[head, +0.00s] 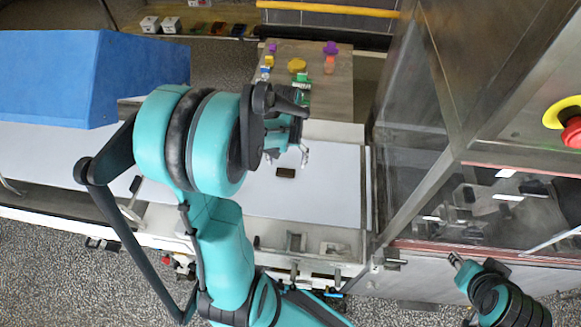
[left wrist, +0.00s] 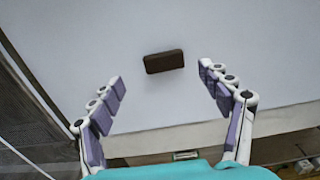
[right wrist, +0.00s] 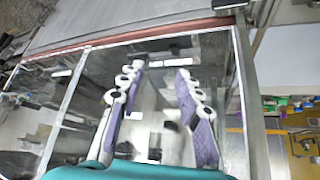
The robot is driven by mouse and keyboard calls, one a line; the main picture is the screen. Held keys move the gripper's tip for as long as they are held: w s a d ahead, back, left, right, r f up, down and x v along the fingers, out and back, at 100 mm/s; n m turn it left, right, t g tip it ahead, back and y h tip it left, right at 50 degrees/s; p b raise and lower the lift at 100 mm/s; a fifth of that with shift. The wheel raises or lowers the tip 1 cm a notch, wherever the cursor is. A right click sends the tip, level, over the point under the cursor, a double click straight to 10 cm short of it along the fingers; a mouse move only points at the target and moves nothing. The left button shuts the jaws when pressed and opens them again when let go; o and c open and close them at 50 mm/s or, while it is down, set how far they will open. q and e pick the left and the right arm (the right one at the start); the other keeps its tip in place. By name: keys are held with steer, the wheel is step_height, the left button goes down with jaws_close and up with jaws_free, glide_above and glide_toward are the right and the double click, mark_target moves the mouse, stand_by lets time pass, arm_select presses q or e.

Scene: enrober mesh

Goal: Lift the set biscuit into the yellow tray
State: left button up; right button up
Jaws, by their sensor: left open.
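The dark brown biscuit (head: 286,173) lies flat on the white belt surface (head: 320,200). In the left wrist view the biscuit (left wrist: 164,61) lies just beyond the fingertips, around the middle of the gap. My left gripper (head: 288,156) is open and empty above the belt, on the far side of the biscuit in the head view. It also shows in the left wrist view (left wrist: 161,74). My right gripper (right wrist: 162,67) is open and empty, facing the glazed machine front. I cannot clearly make out a yellow tray in any view.
A blue tapered hood (head: 50,80) covers the belt at the left. A steel, glazed machine (head: 430,110) with a red button (head: 572,131) stands at the right. A bench (head: 330,95) behind holds small coloured items, one a yellow object (head: 297,65). The belt around the biscuit is clear.

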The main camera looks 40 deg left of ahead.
mark_target(286, 173)
arm_select(q)
steer(key=f, duration=0.2)
steer(key=f+b, duration=0.1)
steer(key=f, duration=0.3)
steer(key=shift+a+f, duration=0.1)
steer(key=shift+a, duration=0.2)
steer(key=c, duration=0.9)
